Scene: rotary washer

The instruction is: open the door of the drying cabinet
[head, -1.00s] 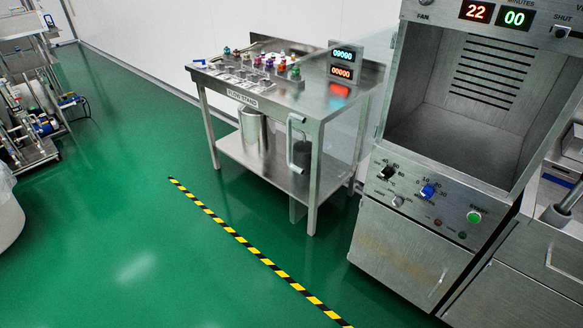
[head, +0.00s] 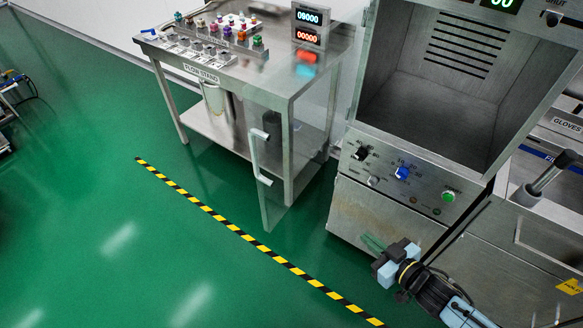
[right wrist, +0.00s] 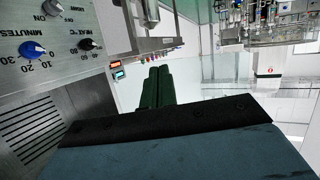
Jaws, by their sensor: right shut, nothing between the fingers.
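The drying cabinet (head: 390,215) stands at the right in the head view, its chamber (head: 440,95) uncovered and empty. Its clear glass door (head: 272,200) stands swung out to the left, in front of the steel table. The door's pale handle (head: 259,158) is near its free edge. My right gripper (head: 371,241) is in front of the cabinet's lower panel, below the knobs, to the right of and apart from the handle. Its green fingers are together and empty; they also show in the right wrist view (right wrist: 157,86). My left gripper is not in view.
A counter with a grey lever (head: 545,178) is right of the cabinet. The green floor (head: 120,260) is clear around the black and yellow stripe (head: 240,240).

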